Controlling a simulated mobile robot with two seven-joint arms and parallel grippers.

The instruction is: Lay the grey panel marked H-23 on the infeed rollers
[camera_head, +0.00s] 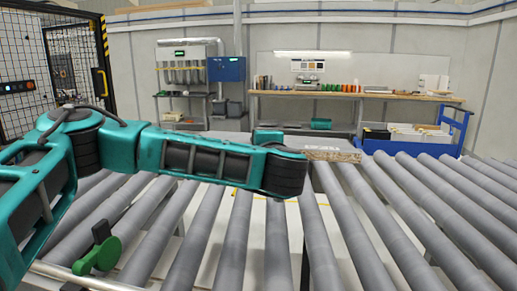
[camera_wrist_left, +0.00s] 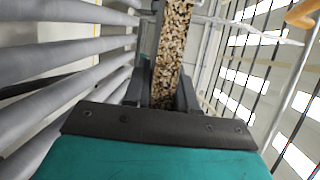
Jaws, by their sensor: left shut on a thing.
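The panel (camera_head: 335,155) is seen nearly edge-on in the head view, just past the end of my left arm. Its near edge is raw speckled chipboard, and a grey face shows above it. No H-23 marking can be read. In the left wrist view my left gripper (camera_wrist_left: 163,90) is shut on the panel (camera_wrist_left: 173,45), with its chipboard edge between the two dark fingers. The infeed rollers (camera_head: 345,215) are grey and lie below and around the panel. The panel appears above them; I cannot tell whether it touches. My right gripper is not in view.
A green-handled lever (camera_head: 99,249) stands at the rollers' near left edge. A mesh fence (camera_head: 25,60) is at the left. A workbench (camera_head: 350,96) stands at the back, with a blue cart (camera_head: 452,125) at its right. The rollers to the right are clear.

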